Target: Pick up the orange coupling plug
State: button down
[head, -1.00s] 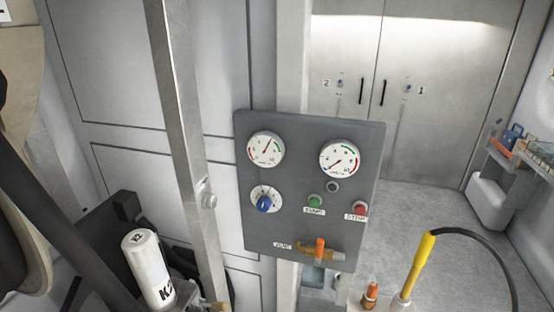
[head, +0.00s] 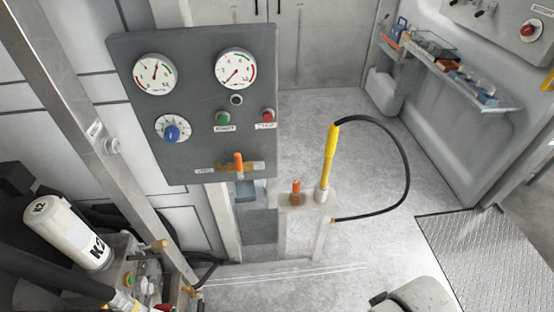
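The orange coupling plug (head: 297,187) looks like a small upright orange cylinder with a brownish lower part. It stands on a small pale ledge on a post (head: 300,215), right of and below the gauge panel. A yellow wand (head: 330,160) with a black hose stands upright in a light holder just right of it. The plug appears apart from the wand, and nothing covers it. My gripper is not in view. A pale rounded shape with a dark edge at the bottom right may be part of my arm, but I cannot tell.
The grey panel (head: 190,100) carries gauges, buttons and an orange-handled valve (head: 239,163). A black hose (head: 405,175) loops right of the wand. A white K2 canister (head: 68,233) is at the lower left. A shelf (head: 455,80) holds small items. The floor (head: 320,120) behind the plug is clear.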

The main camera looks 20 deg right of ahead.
aim_at(295, 192)
jog(key=i+l, duration=0.15)
jog(key=i, duration=0.3)
jog(key=i+z, duration=0.85)
jog(key=z, duration=0.7)
jog(key=i+j, duration=0.3)
jog(key=j, duration=0.1)
